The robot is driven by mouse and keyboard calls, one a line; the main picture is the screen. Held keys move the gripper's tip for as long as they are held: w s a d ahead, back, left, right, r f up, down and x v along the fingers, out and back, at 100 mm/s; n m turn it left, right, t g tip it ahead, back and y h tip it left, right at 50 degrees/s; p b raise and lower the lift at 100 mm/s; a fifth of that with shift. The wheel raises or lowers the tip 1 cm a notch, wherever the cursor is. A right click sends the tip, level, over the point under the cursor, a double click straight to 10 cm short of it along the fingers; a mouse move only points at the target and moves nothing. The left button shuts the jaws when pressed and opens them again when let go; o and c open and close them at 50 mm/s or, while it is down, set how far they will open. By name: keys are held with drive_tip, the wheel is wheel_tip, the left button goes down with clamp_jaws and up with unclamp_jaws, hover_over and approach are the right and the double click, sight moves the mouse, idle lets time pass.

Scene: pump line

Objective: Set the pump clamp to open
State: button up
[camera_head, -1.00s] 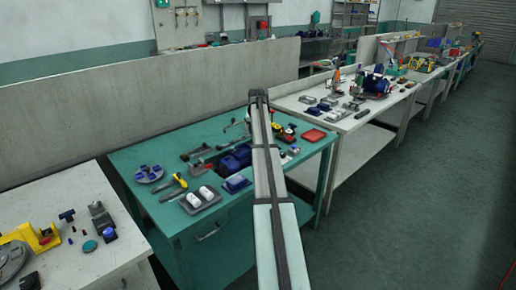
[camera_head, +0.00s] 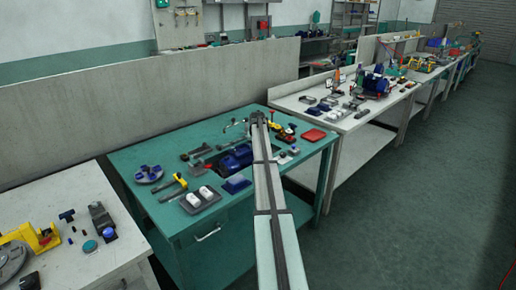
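A blue pump-like body (camera_head: 236,157) lies on the green workbench (camera_head: 262,213), left of my arm. Small grey metal parts lie beside it on its left. A thin, pale bent metal piece (camera_head: 234,124) stands near the back edge. I cannot tell which part is the pump clamp or how it is set. My gripper (camera_head: 259,117) is at the far end of my arm, over the back of the green bench in the picture. Its fingers are too small and hidden to read, and I see nothing held in it.
A red tray (camera_head: 313,135) and a yellow-and-black tool (camera_head: 276,132) lie right of my arm. A low wall (camera_head: 90,100) stands behind the bench.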

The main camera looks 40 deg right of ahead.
drive_tip(key=shift+c, duration=0.4)
clamp_jaws()
idle(0.4)
